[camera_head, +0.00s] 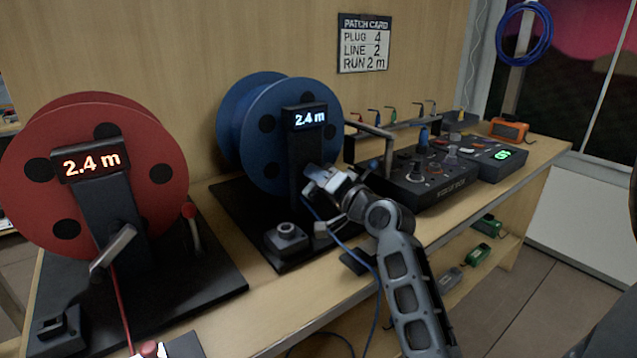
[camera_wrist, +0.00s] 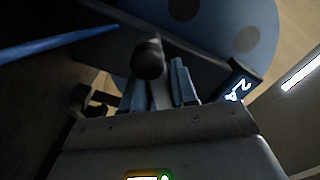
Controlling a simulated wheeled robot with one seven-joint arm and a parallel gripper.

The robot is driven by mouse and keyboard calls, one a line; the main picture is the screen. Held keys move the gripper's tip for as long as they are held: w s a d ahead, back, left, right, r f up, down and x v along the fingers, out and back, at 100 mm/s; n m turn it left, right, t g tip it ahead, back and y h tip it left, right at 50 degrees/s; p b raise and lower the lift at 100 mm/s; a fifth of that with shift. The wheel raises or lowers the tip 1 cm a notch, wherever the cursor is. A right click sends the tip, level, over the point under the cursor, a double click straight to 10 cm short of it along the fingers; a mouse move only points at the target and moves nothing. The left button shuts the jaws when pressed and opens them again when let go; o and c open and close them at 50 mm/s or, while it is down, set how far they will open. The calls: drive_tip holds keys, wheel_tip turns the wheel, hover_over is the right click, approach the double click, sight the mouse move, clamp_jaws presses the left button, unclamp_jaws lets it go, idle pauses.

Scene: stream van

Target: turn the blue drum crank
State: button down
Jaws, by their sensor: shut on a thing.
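The blue drum (camera_head: 262,130) stands upright on a dark base on the bench. Its post carries a display (camera_head: 308,118) reading 2.4 m. My gripper (camera_head: 318,178) is at the front of the post, below the display, and largely hides the crank in the head view. In the wrist view, the crank (camera_wrist: 149,60) shows a dark rounded knob end between the two fingers of my gripper (camera_wrist: 160,88). The fingers are shut on the crank.
A red drum (camera_head: 90,190) with its own crank (camera_head: 113,250) stands at left, its display also 2.4 m. A mixer box (camera_head: 425,185) sits right of my arm. A blue cable (camera_head: 350,247) hangs over the bench front. A patch card (camera_head: 364,44) is on the wall.

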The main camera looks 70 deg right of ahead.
idle(0.4)
drive_tip(key=c, duration=1)
unclamp_jaws()
drive_tip(key=shift+c, duration=0.2)
drive_tip(key=v, duration=0.7)
drive_tip(key=shift+s+a, duration=0.2)
drive_tip(key=shift+s, duration=0.15)
